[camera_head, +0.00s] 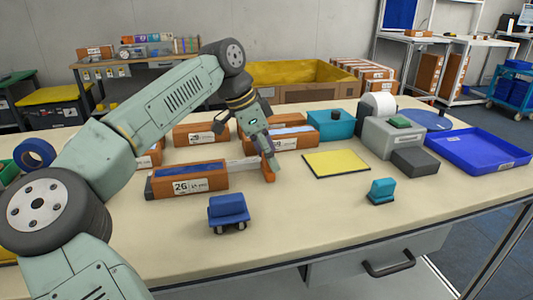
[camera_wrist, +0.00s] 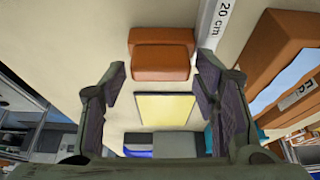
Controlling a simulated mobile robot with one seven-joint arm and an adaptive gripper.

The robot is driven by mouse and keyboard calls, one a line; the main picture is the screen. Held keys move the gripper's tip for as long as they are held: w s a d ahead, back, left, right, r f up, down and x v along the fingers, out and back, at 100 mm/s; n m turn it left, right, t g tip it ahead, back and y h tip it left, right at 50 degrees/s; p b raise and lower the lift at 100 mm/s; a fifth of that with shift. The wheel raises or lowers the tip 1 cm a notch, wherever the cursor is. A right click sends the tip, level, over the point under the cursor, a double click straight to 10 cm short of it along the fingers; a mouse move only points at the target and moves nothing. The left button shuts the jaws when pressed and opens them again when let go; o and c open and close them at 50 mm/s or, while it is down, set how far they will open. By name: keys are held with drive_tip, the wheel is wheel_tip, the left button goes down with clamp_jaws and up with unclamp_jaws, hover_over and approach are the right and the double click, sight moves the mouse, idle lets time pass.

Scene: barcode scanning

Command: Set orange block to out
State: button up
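The orange block (camera_wrist: 161,62) lies on the table in the wrist view, ahead of and between my finger tips, with a gap to each side. In the head view it is the small orange piece (camera_head: 269,166) beside the white ruler (camera_head: 243,163), partly hidden by my gripper (camera_head: 246,146). My gripper is tilted down toward it. The fingers are spread apart and nothing is between their pads. It also shows in the wrist view (camera_wrist: 160,84). Contact with the block cannot be made out.
Orange cartons (camera_head: 187,181) stand left of and behind the block. A yellow mat (camera_head: 337,163), a blue block (camera_head: 228,208), a teal block (camera_head: 381,190), a grey printer (camera_head: 391,138) and a blue tray (camera_head: 476,149) are on the table.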

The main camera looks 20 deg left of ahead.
drive_tip(key=shift+o, duration=0.5)
drive_tip(key=shift+a, duration=0.15)
drive_tip(key=shift+r, duration=0.1)
drive_tip(key=v, duration=1.1)
drive_tip(key=shift+r, duration=0.4)
drive_tip(key=shift+s, duration=0.15)
